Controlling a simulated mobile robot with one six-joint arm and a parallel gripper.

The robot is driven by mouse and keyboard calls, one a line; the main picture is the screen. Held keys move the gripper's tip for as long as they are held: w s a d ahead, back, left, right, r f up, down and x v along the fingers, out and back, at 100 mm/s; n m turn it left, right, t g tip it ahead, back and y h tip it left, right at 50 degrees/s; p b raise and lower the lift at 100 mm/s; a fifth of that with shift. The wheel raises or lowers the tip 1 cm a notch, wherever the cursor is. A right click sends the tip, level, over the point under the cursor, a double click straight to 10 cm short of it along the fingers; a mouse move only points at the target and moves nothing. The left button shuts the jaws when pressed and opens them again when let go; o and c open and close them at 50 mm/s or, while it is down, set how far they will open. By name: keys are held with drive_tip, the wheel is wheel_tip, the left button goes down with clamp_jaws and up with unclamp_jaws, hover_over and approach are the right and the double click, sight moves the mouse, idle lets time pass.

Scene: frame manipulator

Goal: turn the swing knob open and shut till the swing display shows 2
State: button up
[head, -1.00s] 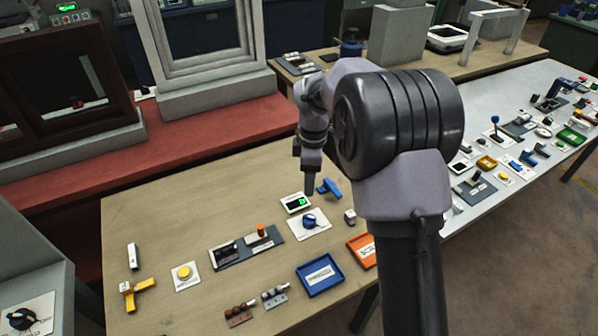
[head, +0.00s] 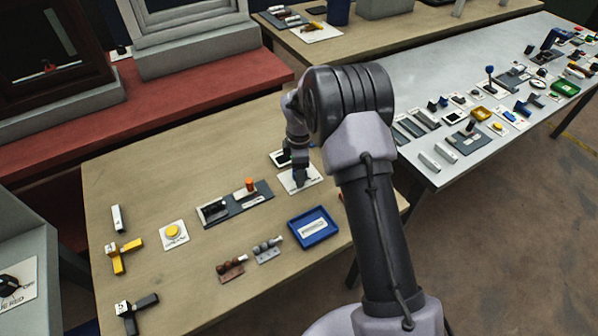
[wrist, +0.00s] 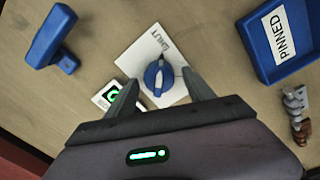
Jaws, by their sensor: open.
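A blue round knob (wrist: 158,79) with a raised grip and a white pointer mark sits on a white plate (wrist: 140,52), whose printed label is hard to read. In the wrist view my gripper (wrist: 160,84) is open, with one finger on either side of the knob; I cannot tell whether they touch it. A small white display (wrist: 103,97) with a green lit digit lies beside the plate, partly hidden by the left finger, so the digit is not readable. In the head view my gripper (head: 300,180) is over the plate (head: 316,180) and hides the knob.
A blue T-shaped handle (wrist: 50,38) and a blue tray (head: 296,230) labelled PINNED are nearby. A grey panel with an orange knob (head: 249,184), a yellow button (head: 173,231) and yellow handle (head: 124,256) lie left. Bare wood lies between them.

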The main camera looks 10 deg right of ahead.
clamp_jaws()
drive_tip(key=shift+r+m, duration=0.1)
drive_tip(key=shift+m, duration=0.2)
drive_tip(key=m+p, duration=0.1)
drive_tip(key=m, duration=0.3)
drive_tip(key=shift+w, duration=0.1)
drive_tip(key=m, duration=0.4)
drive_tip(key=shift+p, duration=0.35)
drive_tip(key=m, duration=0.5)
drive_tip(key=shift+w, duration=0.1)
drive_tip(key=shift+d+m+h, duration=0.1)
drive_tip(key=shift+m+h, duration=0.2)
drive_tip(key=shift+m, duration=2)
